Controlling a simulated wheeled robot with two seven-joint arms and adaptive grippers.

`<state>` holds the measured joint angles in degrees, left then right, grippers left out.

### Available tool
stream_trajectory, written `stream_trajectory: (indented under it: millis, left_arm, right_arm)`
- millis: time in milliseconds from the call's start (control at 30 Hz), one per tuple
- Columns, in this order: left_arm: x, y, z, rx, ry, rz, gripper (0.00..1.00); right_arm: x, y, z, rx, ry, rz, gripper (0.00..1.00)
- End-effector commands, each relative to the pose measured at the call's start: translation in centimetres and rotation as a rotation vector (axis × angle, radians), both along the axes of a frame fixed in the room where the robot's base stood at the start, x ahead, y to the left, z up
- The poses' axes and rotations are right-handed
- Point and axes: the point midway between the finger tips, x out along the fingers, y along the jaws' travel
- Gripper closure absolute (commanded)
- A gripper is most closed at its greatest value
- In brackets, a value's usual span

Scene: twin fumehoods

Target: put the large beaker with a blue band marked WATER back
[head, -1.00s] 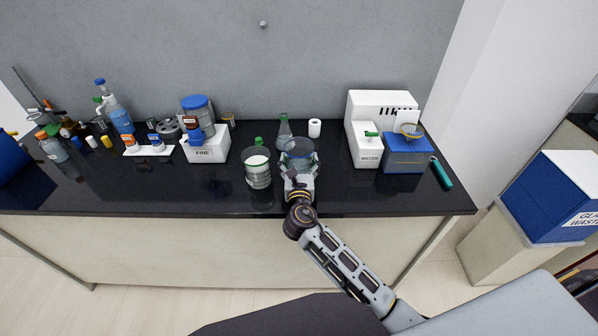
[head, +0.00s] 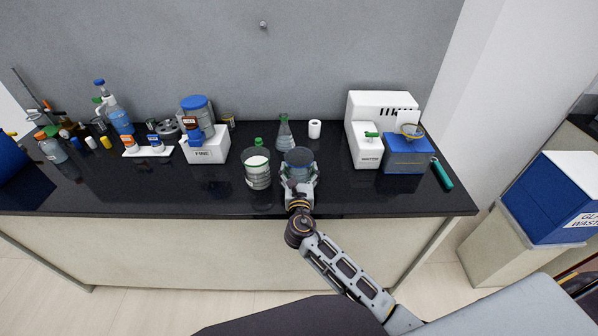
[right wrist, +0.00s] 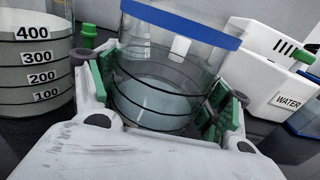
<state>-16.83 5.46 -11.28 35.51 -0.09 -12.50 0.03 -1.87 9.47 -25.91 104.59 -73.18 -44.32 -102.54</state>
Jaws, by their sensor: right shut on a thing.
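A large clear beaker with a blue band (head: 299,158) is in my right gripper (head: 299,183), over the front middle of the black bench. In the right wrist view the beaker (right wrist: 165,75) stands upright between the green finger pads, with pale liquid in its lower part. My right gripper (right wrist: 170,105) is shut on its sides. No WATER lettering shows on the beaker's visible side. I cannot tell whether its base touches the bench. A white unit labelled WATER (head: 367,155) stands to the right. My left gripper is not in view.
A graduated beaker with white contents (head: 257,170) stands close on the left. A conical flask (head: 284,135) and a white roll (head: 314,129) stand behind. A blue box (head: 408,155) is right of the white unit. Bench (head: 345,195) right of my gripper is clear.

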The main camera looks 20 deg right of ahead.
Motion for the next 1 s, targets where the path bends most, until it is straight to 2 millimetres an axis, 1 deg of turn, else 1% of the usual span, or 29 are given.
stream_trajectory:
  millis: [33,167,200,333,600,867,1000]
  left_arm:
    - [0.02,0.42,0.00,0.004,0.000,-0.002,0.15]
    - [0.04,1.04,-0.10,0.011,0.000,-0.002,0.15]
    - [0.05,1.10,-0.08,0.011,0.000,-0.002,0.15]
    - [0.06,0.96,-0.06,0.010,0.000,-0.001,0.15]
    - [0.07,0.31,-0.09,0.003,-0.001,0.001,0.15]
    - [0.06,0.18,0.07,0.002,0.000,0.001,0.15]
    - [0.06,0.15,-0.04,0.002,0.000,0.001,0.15]
  right_arm:
    - [0.03,0.00,0.10,0.000,-0.002,0.000,0.69]
    - [0.03,0.00,-0.15,-0.001,-0.002,0.000,0.69]
    - [0.01,0.00,-0.24,0.000,0.000,0.000,0.19]
    - [0.01,0.00,-0.22,0.000,0.000,0.000,0.03]
    - [0.01,-0.01,-0.22,0.000,0.000,0.000,0.02]
    - [0.00,-0.02,0.12,0.000,0.000,0.000,0.02]
    - [-0.79,0.23,-0.03,-0.001,0.000,0.000,0.02]
